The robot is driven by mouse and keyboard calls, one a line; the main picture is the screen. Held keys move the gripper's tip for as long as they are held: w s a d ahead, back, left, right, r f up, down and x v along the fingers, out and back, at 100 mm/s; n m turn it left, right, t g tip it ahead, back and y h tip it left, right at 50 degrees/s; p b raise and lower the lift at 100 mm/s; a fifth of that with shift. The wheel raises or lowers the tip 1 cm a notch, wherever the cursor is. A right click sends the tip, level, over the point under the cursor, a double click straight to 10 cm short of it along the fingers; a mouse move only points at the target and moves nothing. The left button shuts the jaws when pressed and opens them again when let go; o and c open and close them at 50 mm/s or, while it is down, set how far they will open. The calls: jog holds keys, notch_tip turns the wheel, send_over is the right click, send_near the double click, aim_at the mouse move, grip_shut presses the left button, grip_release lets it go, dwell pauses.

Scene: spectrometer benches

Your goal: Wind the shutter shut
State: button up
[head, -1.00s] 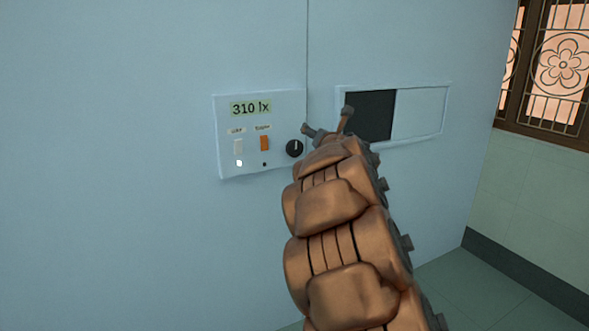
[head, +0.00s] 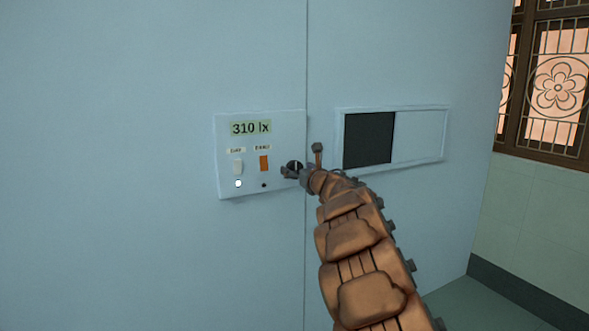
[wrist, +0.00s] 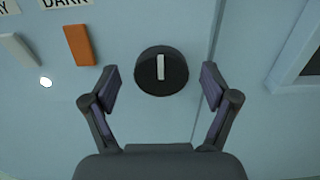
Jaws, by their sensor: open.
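A black round knob (wrist: 161,72) with a white pointer mark sits on the white control panel (head: 230,185). The mark stands nearly upright in the wrist view. My gripper (wrist: 160,90) is open, with one finger on each side of the knob's lower part; I see a gap at both sides and cannot tell its depth. In the head view my gripper (head: 302,160) partly covers the knob (head: 295,166). The shutter window (head: 420,135) is to the right, with a dark opening (head: 369,139) on its left half and a pale panel on its right half.
A white switch (head: 237,167) with a lit white lamp (head: 238,183) and an orange switch (head: 264,163) with a dark lamp sit left of the knob. A barred window (head: 558,80) is at the far right.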

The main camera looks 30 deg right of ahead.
jog(key=shift+w+d+f, duration=0.1)
jog(key=shift+w, duration=1.15)
jog(key=shift+c, duration=0.3)
jog(key=c, duration=1.1)
